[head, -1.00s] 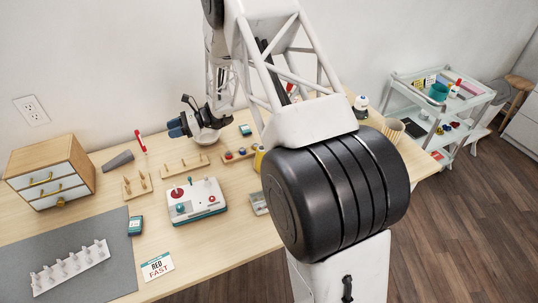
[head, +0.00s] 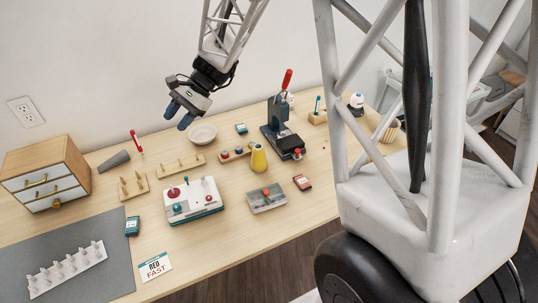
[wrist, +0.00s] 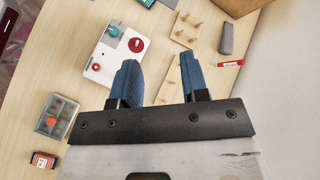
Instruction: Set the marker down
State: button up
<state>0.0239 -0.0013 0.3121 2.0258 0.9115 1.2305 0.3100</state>
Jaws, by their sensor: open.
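A red marker (head: 136,141) with a white part lies at the back of the wooden table, near the wall and beside a grey wedge-shaped piece. It also shows in the wrist view (wrist: 230,63), lying flat by itself on the wood. My gripper (head: 179,115) is up above the back of the table, to the right of the marker and apart from it. In the wrist view its two blue fingers (wrist: 160,78) are spread with nothing between them. No part of the marker is hidden by my gripper.
A small drawer cabinet (head: 46,174) stands left, with the grey piece (head: 114,161) beside it. Pegged boards (head: 181,165), a white bowl (head: 202,134), a control box (head: 192,200) and a lever press (head: 284,128) occupy the middle. Bare wood surrounds the marker.

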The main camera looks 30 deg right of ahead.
jog(key=s+d+r+n+t+h, duration=0.1)
jog(key=s+d+r+n+h, duration=0.1)
jog(key=s, duration=0.8)
jog(key=s+d+r+n+t+h, duration=0.2)
jog(key=s+d, duration=0.4)
jog(key=s, duration=0.5)
jog(key=s+d+r+n+t+h, duration=0.1)
jog(key=s+d+r+n+h, duration=0.3)
jog(key=s, duration=0.6)
jog(key=shift+s+r+n+t+h, duration=0.15)
jog(key=shift+n+t+h, duration=0.15)
jog(key=shift+n+h, duration=0.6)
